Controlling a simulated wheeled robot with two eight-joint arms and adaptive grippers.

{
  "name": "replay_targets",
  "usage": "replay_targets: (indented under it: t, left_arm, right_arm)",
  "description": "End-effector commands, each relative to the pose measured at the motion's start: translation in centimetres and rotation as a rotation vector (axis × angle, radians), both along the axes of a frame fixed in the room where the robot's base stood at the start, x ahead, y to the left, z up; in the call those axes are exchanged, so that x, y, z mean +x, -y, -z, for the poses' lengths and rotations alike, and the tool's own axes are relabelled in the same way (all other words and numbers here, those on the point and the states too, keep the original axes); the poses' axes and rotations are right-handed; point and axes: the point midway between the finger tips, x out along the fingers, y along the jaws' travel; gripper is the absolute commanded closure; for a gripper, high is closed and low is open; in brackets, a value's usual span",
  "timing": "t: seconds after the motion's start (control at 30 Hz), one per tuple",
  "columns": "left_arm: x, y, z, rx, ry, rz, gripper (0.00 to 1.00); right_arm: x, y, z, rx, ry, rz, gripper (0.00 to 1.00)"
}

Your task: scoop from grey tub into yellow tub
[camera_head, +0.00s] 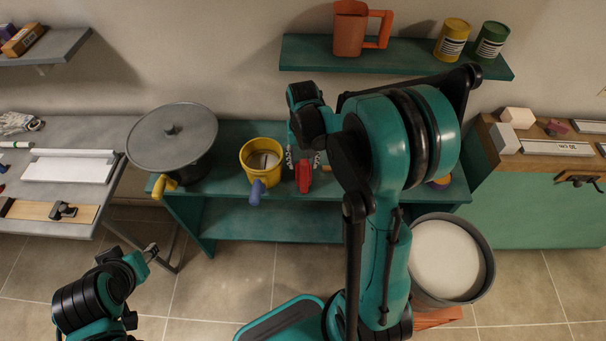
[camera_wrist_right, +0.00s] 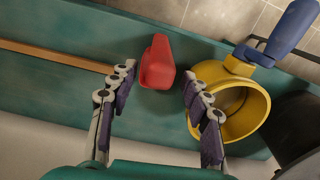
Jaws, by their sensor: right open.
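A grey tub (camera_head: 487,262) with a white fill stands low at the right, partly behind my right arm. A small yellow tub (camera_head: 262,146) with a blue handle sits on the green bench; it also shows in the right wrist view (camera_wrist_right: 240,112). A red piece, perhaps the scoop (camera_head: 303,182), lies on the bench just right of the yellow tub. In the right wrist view the red piece (camera_wrist_right: 157,62) shows ahead between the open fingers of my right gripper (camera_wrist_right: 158,80), with gaps on both sides. My left gripper (camera_head: 150,252) is above the floor at lower left, empty.
A green shelf (camera_head: 400,58) above holds an orange jug (camera_head: 350,30) and two cans. A grey table (camera_head: 60,150) stands left, a green cabinet (camera_head: 550,200) right.

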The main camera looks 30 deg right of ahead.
Motion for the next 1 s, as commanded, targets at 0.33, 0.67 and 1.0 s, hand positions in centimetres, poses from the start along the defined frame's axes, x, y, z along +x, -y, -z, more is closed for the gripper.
replay_targets:
  t: [0.33, 0.67, 1.0]
  left_arm:
    - [0.1, 0.0, 1.9, 0.0, 0.001, 0.0, 0.6]
    - [0.1, 0.0, 2.0, 0.0, 0.001, 0.0, 0.6]
    - [0.1, 0.0, 2.0, 0.0, 0.001, 0.0, 0.6]
  right_arm:
    - [-0.5, 0.3, 5.0, 0.0, 0.002, -0.001, 0.52]
    - [-0.5, 0.3, 5.8, 0.0, 0.004, -0.001, 0.52]
    - [-0.5, 0.3, 5.8, 0.0, 0.004, -0.001, 1.0]
